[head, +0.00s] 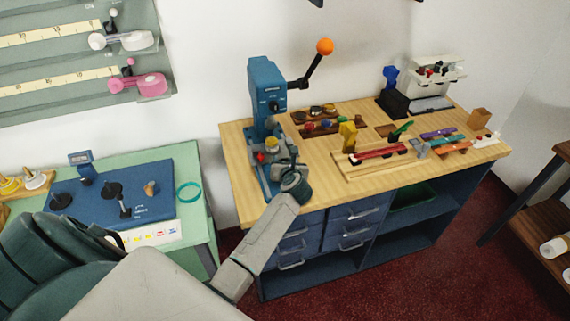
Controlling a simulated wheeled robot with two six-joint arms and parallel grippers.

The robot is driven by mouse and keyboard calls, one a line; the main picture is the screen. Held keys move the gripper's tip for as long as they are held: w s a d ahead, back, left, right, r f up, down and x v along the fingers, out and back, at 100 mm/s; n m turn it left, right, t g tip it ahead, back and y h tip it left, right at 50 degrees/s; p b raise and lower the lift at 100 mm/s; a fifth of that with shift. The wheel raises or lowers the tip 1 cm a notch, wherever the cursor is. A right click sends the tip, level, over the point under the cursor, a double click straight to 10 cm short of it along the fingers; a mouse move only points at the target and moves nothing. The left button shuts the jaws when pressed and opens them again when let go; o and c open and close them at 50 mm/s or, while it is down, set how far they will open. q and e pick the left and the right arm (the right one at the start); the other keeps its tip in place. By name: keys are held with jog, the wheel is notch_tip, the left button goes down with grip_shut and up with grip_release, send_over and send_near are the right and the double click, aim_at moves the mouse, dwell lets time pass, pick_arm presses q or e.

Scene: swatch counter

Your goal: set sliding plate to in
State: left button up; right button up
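A blue press (264,85) with an orange-knobbed lever (324,47) stands at the left end of the wooden workbench. Its lever points up and to the right. At its foot is a blue base (263,180) with grey round parts (271,146) and small red and yellow bits. The sliding plate seems to be at this base, but it is small and partly behind my gripper, so I cannot tell how far in or out it is. My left gripper (284,165) is right at the front of the base; its fingers are too small to read. My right gripper is out of view.
A green table (195,165) with a blue board stands left. A brown shelf (540,215) stands right.

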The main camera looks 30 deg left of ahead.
pick_arm(q)
jog(key=shift+d+f, duration=0.1)
jog(key=shift+s+d, duration=0.15)
jog(key=b+v, duration=0.2)
jog(key=v, duration=0.7)
jog(key=shift+s+d+b, duration=0.15)
jog(key=shift+b, duration=0.25)
jog(key=shift+s+d+r, duration=0.25)
jog(key=shift+s+r, duration=0.05)
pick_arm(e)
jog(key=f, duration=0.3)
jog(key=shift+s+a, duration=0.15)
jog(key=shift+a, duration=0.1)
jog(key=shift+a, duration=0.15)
